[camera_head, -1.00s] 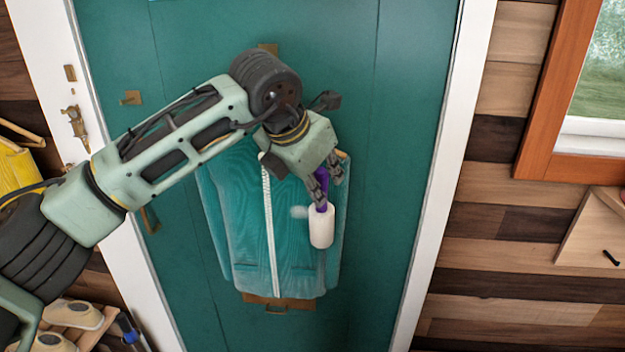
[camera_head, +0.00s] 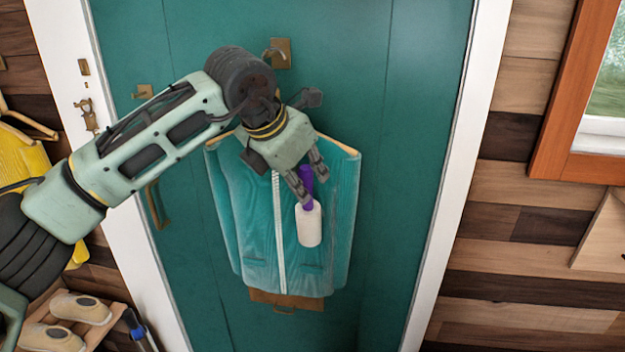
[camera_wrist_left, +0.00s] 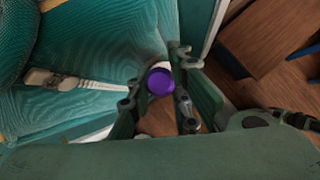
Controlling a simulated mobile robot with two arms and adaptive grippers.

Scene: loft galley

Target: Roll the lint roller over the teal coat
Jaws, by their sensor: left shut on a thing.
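The teal coat (camera_head: 250,245) hangs on a hanger from a brass hook on the teal door, with a pale zip down its front. My left gripper (camera_head: 306,183) is in front of the coat's upper right part, shut on the purple handle of the lint roller (camera_head: 309,225). The white roller head points down, over the coat's right half in the picture. I cannot tell whether it touches the cloth. In the left wrist view the handle's round purple end (camera_wrist_left: 160,82) sits between the fingers, with the coat (camera_wrist_left: 95,50) to the left. My right gripper is not in view.
The door (camera_head: 400,100) has brass fittings and a white frame. A yellow garment (camera_head: 30,170) hangs at the left, above a rack with pale shoes (camera_head: 80,307). A plank wall and an orange-framed window (camera_head: 560,100) are at the right.

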